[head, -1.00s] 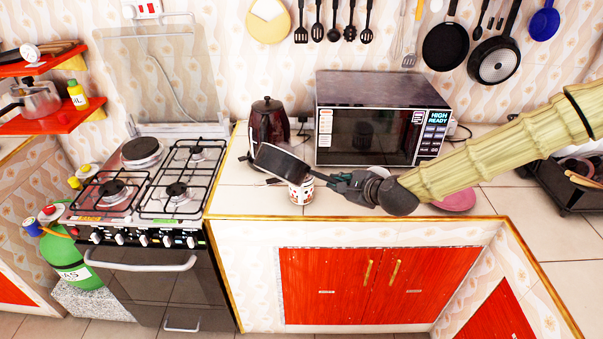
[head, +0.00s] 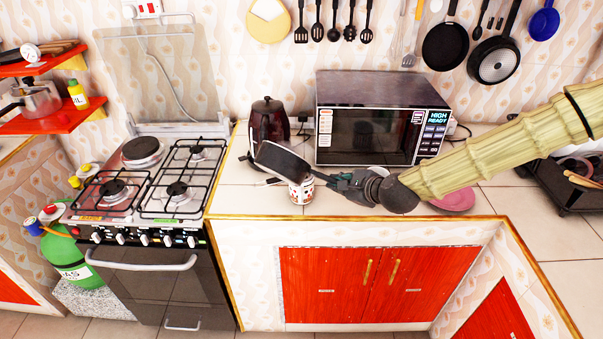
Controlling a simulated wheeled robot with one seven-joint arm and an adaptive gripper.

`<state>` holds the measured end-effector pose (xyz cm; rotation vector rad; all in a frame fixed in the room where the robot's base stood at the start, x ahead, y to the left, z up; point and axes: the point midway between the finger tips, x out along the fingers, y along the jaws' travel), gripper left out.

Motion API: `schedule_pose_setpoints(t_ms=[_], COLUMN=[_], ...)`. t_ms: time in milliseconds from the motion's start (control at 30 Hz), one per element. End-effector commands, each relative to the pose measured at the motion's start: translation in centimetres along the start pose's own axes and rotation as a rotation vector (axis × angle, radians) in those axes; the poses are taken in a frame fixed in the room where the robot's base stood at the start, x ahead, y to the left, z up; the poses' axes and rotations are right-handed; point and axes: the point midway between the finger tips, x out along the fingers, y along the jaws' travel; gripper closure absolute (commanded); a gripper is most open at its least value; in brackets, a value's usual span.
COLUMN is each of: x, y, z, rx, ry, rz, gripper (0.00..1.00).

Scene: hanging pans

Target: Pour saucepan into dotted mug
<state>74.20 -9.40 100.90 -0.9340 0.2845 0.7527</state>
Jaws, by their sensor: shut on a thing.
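The saucepan (head: 280,161) is a dark pan with a pale inside, held in the air and tilted over the counter in the head view. My gripper (head: 337,181) is shut on its handle, to the right of the pan. The dotted mug (head: 301,193) is white with red marks and stands upright on the counter, just below the pan's right part. The pan covers the mug's rim from view. I cannot tell whether they touch, or whether anything is in the pan or the mug.
A dark kettle (head: 268,124) stands behind the pan, and a microwave (head: 381,120) stands to its right. A pink plate (head: 455,199) lies near my arm. The gas stove (head: 160,190) is at the left. The counter left of the mug (head: 245,200) is clear.

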Motion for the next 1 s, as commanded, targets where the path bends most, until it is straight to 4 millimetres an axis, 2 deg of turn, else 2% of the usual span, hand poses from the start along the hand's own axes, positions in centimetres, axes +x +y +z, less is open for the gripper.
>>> schedule_pose_setpoints(t_ms=[1000], x=[0.12], y=[0.14], z=[-0.08], rx=[0.036], ry=[-0.005], rz=[0.028], gripper=[1.0])
